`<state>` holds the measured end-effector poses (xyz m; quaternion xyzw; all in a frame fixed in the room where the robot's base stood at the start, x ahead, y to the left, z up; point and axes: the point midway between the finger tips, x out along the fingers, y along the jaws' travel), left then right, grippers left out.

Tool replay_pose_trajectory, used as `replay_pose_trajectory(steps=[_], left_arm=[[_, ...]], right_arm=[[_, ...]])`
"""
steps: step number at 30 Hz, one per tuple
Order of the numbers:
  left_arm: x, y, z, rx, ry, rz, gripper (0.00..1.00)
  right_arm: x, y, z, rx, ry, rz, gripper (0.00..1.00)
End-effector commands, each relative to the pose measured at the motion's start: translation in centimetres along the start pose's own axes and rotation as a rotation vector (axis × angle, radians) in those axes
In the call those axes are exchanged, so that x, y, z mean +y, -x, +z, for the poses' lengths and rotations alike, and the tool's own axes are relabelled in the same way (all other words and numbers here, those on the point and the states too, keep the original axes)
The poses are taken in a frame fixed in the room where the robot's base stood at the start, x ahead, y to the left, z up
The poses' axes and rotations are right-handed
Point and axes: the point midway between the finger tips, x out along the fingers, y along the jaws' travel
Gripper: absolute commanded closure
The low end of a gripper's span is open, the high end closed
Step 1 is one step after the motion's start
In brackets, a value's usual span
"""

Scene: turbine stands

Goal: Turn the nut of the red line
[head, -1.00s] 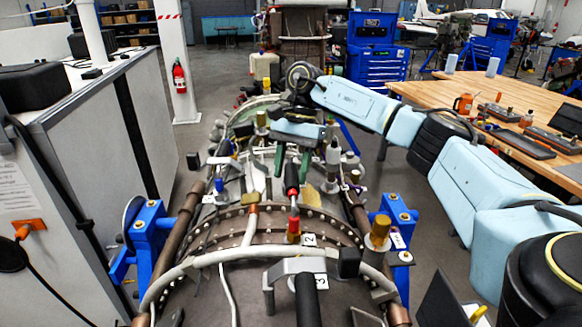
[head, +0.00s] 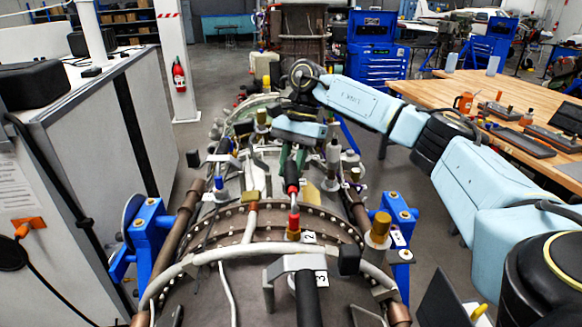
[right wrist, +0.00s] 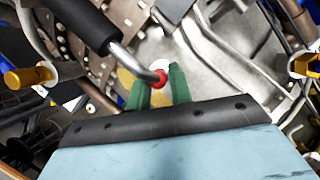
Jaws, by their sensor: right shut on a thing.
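My right gripper (head: 293,158) reaches in from the right, with its green fingers pointing toward me over the engine. In the right wrist view the two green fingers (right wrist: 159,88) stand on either side of a small red nut (right wrist: 160,78) at the end of a bent silver pipe (right wrist: 134,64). The gripper is shut on this nut, though the contact is partly hidden. The pipe comes out of a thick black sleeve (right wrist: 80,20). In the head view a black and red fitting (head: 291,179) shows at the fingertips. My left gripper is not in view.
The engine casing (head: 250,290) fills the middle, crowded with pipes, brass fittings and a riveted flange. Blue stands (head: 148,238) hold both sides. A yellow-capped fitting (right wrist: 28,77) is near the gripper in the wrist view. A wooden workbench (head: 480,95) is at right.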

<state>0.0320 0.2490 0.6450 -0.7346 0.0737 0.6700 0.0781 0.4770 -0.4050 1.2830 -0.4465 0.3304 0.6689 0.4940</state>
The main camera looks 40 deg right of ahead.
Motion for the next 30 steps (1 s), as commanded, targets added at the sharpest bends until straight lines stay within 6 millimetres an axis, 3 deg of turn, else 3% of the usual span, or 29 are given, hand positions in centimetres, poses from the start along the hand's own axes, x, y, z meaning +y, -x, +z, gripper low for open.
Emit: replay_pose_trajectory(steps=[18, 30], left_arm=[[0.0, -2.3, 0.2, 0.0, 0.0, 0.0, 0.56], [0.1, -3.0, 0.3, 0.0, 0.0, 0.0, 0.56]], right_arm=[[0.4, -0.1, 0.0, 0.0, -0.455, -0.192, 1.0], [0.4, 0.0, 0.1, -0.001, -0.653, -0.274, 1.0]])
